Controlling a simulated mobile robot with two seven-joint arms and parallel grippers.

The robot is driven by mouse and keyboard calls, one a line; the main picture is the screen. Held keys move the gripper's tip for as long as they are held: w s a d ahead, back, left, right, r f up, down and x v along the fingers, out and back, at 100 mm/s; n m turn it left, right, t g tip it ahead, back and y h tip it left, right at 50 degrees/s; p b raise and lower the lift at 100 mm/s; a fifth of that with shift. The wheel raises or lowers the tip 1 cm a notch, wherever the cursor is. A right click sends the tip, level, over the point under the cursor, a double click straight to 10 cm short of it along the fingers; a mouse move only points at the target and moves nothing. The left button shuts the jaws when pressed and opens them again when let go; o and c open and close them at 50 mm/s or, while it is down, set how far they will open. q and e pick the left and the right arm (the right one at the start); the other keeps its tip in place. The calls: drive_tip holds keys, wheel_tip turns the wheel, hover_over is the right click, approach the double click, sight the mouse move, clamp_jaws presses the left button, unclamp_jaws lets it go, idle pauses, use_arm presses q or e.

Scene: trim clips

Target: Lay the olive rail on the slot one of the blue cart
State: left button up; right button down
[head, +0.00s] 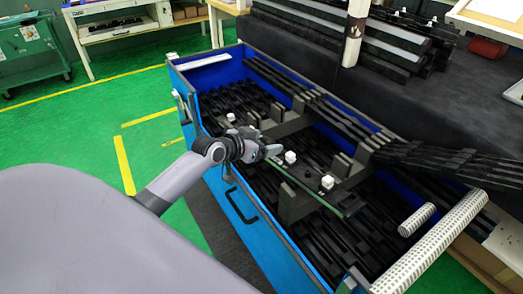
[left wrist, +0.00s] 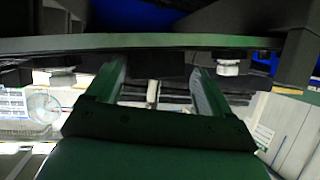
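The olive rail (head: 313,193) is a long thin dark green strip in the blue cart (head: 255,232). It runs slantwise beside the dark holder blocks (head: 297,205), with white knobs near it. I cannot tell whether it is seated in a slot. My left gripper (head: 274,151) is at the rail's upper-left end in the head view. In the left wrist view the rail (left wrist: 150,42) crosses the top of the picture, and the two fingers (left wrist: 157,82) stand apart, their tips close to its edge. I cannot tell whether they touch it. My right gripper is not in view.
Several black rails lie in the cart and across its right side (head: 440,160). White mesh rolls (head: 435,240) lie at its lower right corner. Green floor (head: 90,120) is clear to the left.

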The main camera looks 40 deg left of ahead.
use_arm(q)
drive_tip(key=f, duration=0.1)
drive_tip(key=s+f, duration=0.1)
drive_tip(key=f, duration=0.1)
drive_tip(key=shift+s+d+f+g, duration=0.2)
drive_tip(key=shift+d+f+g, duration=0.05)
drive_tip(key=shift+d+g, duration=0.15)
drive_tip(key=r+p+v, duration=0.1)
drive_tip(key=p+v, duration=0.1)
drive_tip(key=v, duration=0.9)
drive_tip(key=s+d+f+g, duration=0.1)
drive_tip(key=s+d+f, duration=1.4)
drive_tip(key=shift+s+d+f, duration=0.3)
drive_tip(key=shift+s+d, duration=0.05)
drive_tip(key=shift+s, duration=0.05)
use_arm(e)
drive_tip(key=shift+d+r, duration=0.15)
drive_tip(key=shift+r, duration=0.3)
